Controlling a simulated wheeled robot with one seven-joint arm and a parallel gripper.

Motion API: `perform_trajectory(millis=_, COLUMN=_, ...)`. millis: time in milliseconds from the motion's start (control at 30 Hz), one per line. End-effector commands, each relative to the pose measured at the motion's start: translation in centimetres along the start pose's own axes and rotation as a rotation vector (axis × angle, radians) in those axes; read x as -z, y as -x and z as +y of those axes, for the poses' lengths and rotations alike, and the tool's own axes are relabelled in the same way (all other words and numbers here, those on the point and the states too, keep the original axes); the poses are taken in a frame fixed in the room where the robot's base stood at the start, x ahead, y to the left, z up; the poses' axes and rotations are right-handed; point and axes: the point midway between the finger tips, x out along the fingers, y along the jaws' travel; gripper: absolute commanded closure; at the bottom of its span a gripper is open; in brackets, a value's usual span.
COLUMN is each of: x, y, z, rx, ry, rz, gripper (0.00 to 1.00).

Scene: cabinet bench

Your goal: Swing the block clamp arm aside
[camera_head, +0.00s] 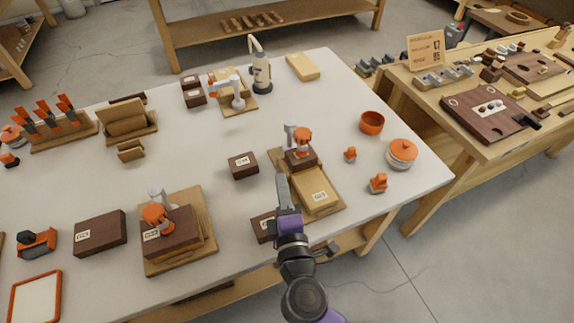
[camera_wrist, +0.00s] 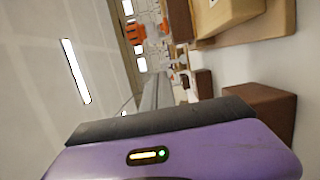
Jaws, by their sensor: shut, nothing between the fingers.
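My gripper (camera_head: 282,188) is shut and empty, just left of a wooden clamp board (camera_head: 322,206) at the right of the white table. On that board a clamp with a grey post and orange arm (camera_head: 302,136) stands over a dark block (camera_head: 300,158). A pale labelled block (camera_head: 315,194) lies in front of it. I cannot tell whether the fingers touch the clamp. A second clamp (camera_head: 158,212) stands on another board at the left front.
A loose dark block (camera_head: 264,226) lies beside my gripper, and another (camera_head: 243,165) lies behind it. Orange knobs (camera_head: 378,183), a bowl (camera_head: 372,122) and a lidded pot (camera_head: 401,154) stand to the right. The middle of the white table (camera_head: 215,148) has free room.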

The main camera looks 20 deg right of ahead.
Motion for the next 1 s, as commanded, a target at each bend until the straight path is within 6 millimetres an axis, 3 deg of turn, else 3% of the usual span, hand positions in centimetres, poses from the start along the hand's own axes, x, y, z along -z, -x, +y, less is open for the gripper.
perform_trajectory(millis=500, x=-0.1, y=-9.6, z=0.3, rx=-0.001, ry=0.001, rz=-0.001, gripper=1.0)
perform_trajectory(millis=700, x=-2.9, y=-10.0, z=0.2, rx=0.001, ry=0.0, rz=-0.003, gripper=1.0)
perform_trajectory(millis=1000, x=-3.9, y=-10.2, z=0.0, rx=0.001, ry=-0.001, rz=0.001, gripper=1.0)
